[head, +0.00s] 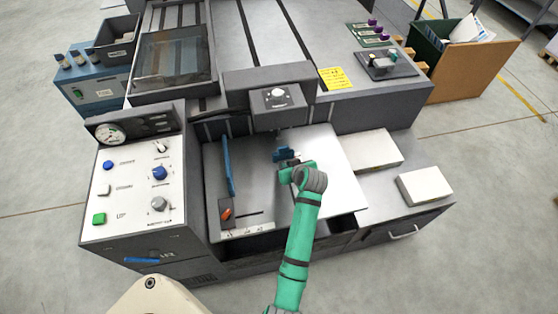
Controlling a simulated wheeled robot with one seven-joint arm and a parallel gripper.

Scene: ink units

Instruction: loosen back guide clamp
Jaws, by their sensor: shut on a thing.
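The blue back guide (284,154) sits on the pale metal bed (342,183) of the machine, below the grey overhanging head. My green arm reaches in from the front. My gripper (290,165) is at the front of the back guide, shut on its clamp. The fingers and wrist mostly hide the clamp, so its turn position cannot be told. The side guide (229,165), a long blue bar, stands at the left of the bed. An orange knob (227,213) lies at its near end.
A control panel (135,180) with a gauge and several knobs stands left of the bed. The grey machine head (278,100) hangs just behind my gripper. Two white stacks (372,151) (424,185) lie on the right shelf.

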